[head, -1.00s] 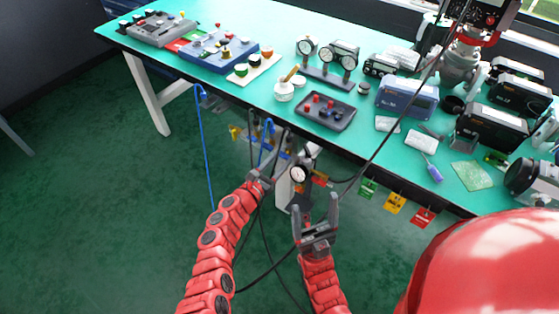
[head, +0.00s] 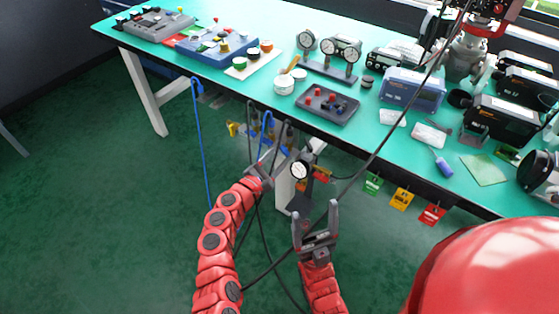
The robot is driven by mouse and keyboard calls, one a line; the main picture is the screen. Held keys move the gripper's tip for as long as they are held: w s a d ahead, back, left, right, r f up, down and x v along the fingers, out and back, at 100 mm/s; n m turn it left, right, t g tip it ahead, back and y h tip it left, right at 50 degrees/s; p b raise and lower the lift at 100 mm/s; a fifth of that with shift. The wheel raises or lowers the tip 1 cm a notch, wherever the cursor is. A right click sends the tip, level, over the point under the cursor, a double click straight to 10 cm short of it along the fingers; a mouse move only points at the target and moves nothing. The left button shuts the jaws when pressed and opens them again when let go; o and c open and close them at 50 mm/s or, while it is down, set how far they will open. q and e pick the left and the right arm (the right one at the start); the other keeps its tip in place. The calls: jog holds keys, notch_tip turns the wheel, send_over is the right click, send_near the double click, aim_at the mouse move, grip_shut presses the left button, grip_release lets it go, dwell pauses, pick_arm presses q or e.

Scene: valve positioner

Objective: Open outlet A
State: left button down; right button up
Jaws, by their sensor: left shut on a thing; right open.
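Under the bench's front edge is a blue manifold (head: 268,129) with a yellow part (head: 233,128) at its left end and dark fittings along it. Which outlet is A is too small to read. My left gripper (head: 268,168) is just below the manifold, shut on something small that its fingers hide. A blue hose (head: 264,140) loops down right beside it. A round white-faced gauge (head: 299,169) is just right of that gripper. My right gripper (head: 316,222) is open and empty, lower and to the right, fingers pointing up.
Red, yellow and green tags (head: 402,198) hang from the bench edge at right. Black cables cross near both arms. Another blue hose (head: 203,150) hangs at left. The green bench (head: 240,88) holds gauges, trays and instruments. Floor at left is clear.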

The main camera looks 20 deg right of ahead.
pick_arm(q)
jog(key=shift+m+b, duration=4.15)
jog(key=shift+m, duration=0.75)
jog(key=c, duration=0.6)
grip_release()
jog(key=p+v, duration=0.1)
jog(key=v, duration=1.6)
jog(key=shift+s, duration=0.2)
jog(key=shift+a+f, duration=0.1)
jog(key=shift+a, duration=0.05)
